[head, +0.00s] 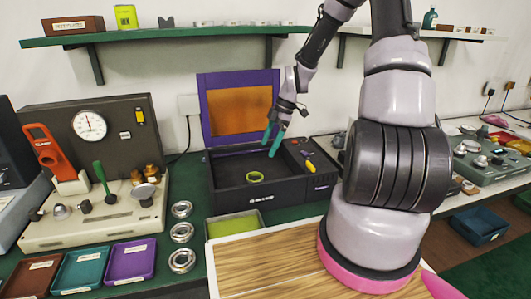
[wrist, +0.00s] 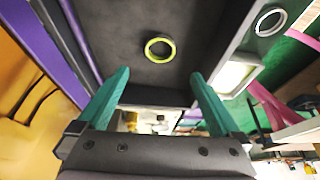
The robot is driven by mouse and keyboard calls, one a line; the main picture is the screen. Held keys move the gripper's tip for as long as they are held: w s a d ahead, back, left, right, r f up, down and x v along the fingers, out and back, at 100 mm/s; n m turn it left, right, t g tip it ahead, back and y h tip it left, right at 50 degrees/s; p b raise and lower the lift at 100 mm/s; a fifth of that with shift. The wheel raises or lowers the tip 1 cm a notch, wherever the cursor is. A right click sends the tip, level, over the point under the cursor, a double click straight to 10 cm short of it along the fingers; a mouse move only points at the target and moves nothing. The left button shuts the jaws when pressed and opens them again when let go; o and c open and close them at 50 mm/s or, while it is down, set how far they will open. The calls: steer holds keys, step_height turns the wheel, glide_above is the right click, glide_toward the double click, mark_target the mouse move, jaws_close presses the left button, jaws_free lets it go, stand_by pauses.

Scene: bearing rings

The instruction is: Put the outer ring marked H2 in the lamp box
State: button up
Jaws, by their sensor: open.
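The lamp box (head: 225,199) is a black case with its purple-framed lid, holding an orange pane, standing open. One ring (head: 255,177), glowing yellow-green, lies flat on the box floor. It also shows in the wrist view (wrist: 159,50), ahead of my fingertips, touching neither. No H2 mark is readable on it. My gripper (head: 270,150) hangs over the box with its teal fingers apart and nothing between them. In the wrist view the two fingers (wrist: 160,74) are wide apart and empty.
Three metal rings (head: 182,232) lie in a column left of the box, marks unreadable. A green-lined tray (head: 208,229) sits in front of it. A dial gauge stand (head: 85,222) and brown, teal and purple trays (head: 131,278) are at left. A shelf (head: 180,35) runs above.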

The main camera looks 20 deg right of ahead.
steer(key=s+r+m+t+h, duration=0.1)
steer(key=s+r+m, duration=0.25)
steer(key=r, duration=0.35)
steer(key=s+d+r+m+t+h, duration=0.1)
steer(key=s+r+m, duration=0.1)
steer(key=r+m, duration=0.35)
steer(key=s+r+m+t+h, duration=0.1)
steer(key=s+r+m, duration=0.15)
steer(key=r, duration=0.65)
steer(key=s+r+m+t, duration=0.4)
steer(key=s+r+m, duration=0.6)
steer(key=s, duration=0.4)
steer(key=shift+s+a+r+m+y, duration=0.25)
steer(key=shift+a+r+m+y, duration=0.1)
steer(key=shift+r, duration=0.3)
